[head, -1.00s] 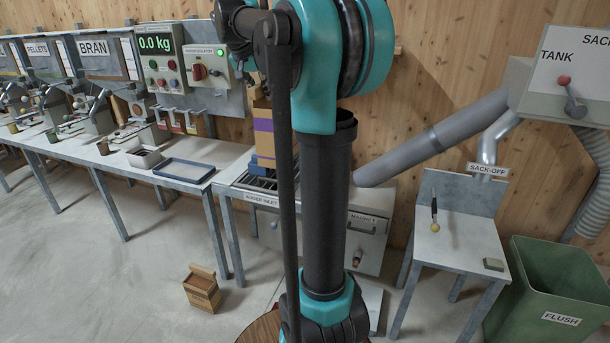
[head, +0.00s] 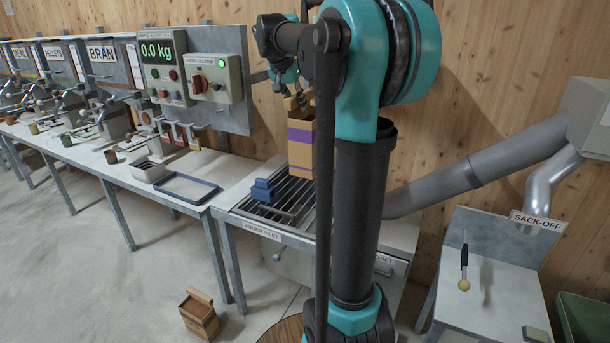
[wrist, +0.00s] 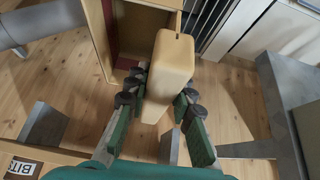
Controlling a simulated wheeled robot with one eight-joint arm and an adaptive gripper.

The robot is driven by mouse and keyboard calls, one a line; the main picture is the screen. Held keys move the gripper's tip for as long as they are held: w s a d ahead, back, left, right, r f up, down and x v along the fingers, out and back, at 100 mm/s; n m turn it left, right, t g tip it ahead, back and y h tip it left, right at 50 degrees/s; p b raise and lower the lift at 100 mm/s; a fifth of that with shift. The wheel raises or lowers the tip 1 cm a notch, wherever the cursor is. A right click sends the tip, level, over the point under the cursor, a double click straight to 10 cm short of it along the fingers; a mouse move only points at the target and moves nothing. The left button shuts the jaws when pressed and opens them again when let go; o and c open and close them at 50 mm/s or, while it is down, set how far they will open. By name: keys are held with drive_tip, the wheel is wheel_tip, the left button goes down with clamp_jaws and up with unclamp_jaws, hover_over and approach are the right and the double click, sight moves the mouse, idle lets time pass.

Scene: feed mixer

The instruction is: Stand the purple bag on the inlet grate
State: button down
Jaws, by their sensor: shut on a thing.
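The purple bag (head: 301,138) is a tall tan box shape with a purple band. In the head view it hangs upright over the rear of the inlet grate (head: 288,186); my arm hides part of its right side. I cannot tell whether its base touches the bars. My gripper (head: 294,98) is at its top. In the wrist view my gripper (wrist: 160,98) is shut on a rounded tan upright part at the bag's top (wrist: 168,65), with one finger on each side. The bag's open, dark red inside shows beside it. Grate bars (wrist: 207,22) show beyond.
A blue stepped block (head: 262,190) sits on the grate, left of the bag. A blue-rimmed tray (head: 186,187) lies on the bench to the left. A control panel (head: 215,79) stands behind. A brown box (head: 199,314) is on the floor. The sack-off table (head: 490,290) is at right.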

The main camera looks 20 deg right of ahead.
wheel_tip(320, 180, down, 18)
idle(0.6)
drive_tip(key=c, duration=1.3)
unclamp_jaws()
drive_tip(key=v, duration=1.2)
drive_tip(key=s+a+f+n+y, duration=0.2)
drive_tip(key=s+f+n, duration=0.2)
drive_tip(key=s+f, duration=0.9)
drive_tip(key=s+a+f+n+y, duration=0.2)
drive_tip(key=s+a+f+n, duration=0.1)
drive_tip(key=s+f, duration=1)
drive_tip(key=shift+s+f+n+y, duration=0.3)
drive_tip(key=shift+s+n, duration=0.6)
drive_tip(key=shift+s, duration=0.25)
drive_tip(key=shift+a, duration=0.1)
